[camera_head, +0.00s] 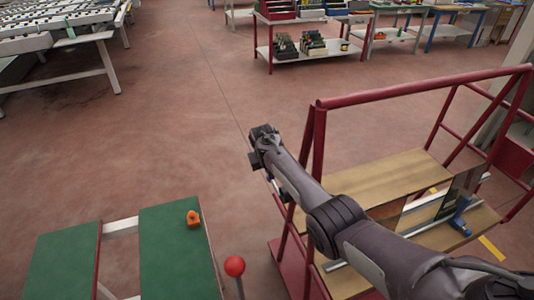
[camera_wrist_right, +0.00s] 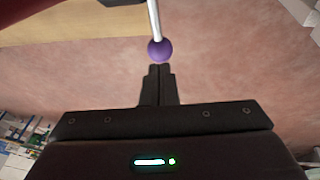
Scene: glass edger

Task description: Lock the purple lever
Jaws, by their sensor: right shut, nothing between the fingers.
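The purple lever shows in the right wrist view as a thin grey rod ending in a purple ball (camera_wrist_right: 160,50). The rod comes down from the top edge of that view. My right gripper (camera_wrist_right: 160,70) is shut and empty, with its fingertips just below the ball in the picture. I cannot tell whether they touch it. In the head view my right arm reaches from the lower right across the red-framed cart, with its wrist near the cart's left post. I cannot make out the purple ball there. My left gripper is not in view.
The red-framed cart (camera_head: 420,92) with wooden shelves holds glass panes and a blue clamp (camera_head: 460,222). A red-ball lever (camera_head: 234,266) stands beside a green-topped table (camera_head: 170,255) bearing an orange object (camera_head: 193,218). Open floor lies beyond, with workbenches at the back.

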